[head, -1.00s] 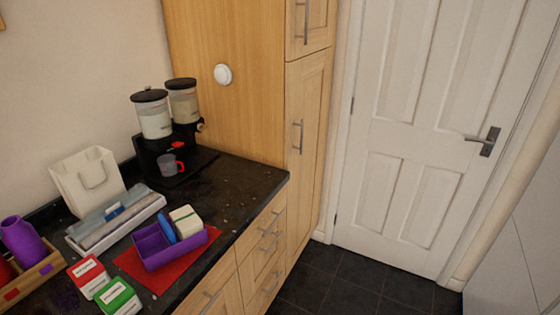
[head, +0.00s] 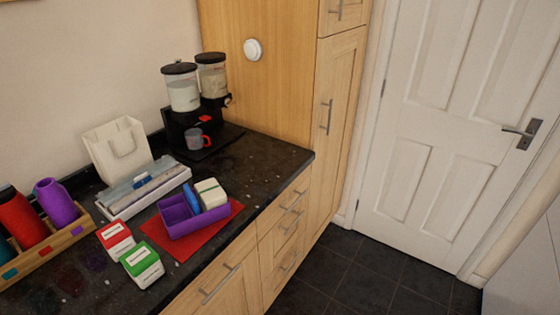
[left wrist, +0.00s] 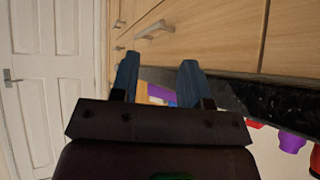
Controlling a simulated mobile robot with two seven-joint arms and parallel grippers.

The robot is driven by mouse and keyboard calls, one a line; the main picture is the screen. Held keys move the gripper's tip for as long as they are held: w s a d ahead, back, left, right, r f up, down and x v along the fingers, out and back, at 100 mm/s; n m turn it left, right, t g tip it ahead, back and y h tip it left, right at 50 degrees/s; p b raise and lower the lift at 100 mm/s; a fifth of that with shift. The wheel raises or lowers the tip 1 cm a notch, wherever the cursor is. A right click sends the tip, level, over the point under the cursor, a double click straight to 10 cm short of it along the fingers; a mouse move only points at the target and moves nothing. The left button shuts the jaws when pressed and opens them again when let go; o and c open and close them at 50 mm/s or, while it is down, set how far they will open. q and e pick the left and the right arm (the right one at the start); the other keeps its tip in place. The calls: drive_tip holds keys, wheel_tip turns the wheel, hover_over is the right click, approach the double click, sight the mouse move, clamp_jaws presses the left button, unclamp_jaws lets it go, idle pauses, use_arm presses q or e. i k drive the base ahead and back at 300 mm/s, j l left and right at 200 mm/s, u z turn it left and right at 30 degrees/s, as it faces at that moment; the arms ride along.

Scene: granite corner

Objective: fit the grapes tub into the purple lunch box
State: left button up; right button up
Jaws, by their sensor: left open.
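The purple lunch box (head: 200,224) sits on a red mat (head: 172,244) on the dark counter. A blue item (head: 192,197) and a cream tub with a dark band (head: 211,193) stand in its right part; its left part looks empty. A white tub with a green lid edge (head: 142,263) and one with a red edge (head: 115,238) stand left of the mat. Their labels are too small to read, so I cannot tell which is the grapes tub. My left gripper (left wrist: 158,72) is open and empty in the left wrist view, away from the counter items. My right gripper is not in view.
A wooden rack (head: 50,250) holds bottles at left. Drawer handles (head: 216,284) stick out below the counter edge.

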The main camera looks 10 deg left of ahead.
sight(180, 220)
drive_tip(key=u, duration=1.6)
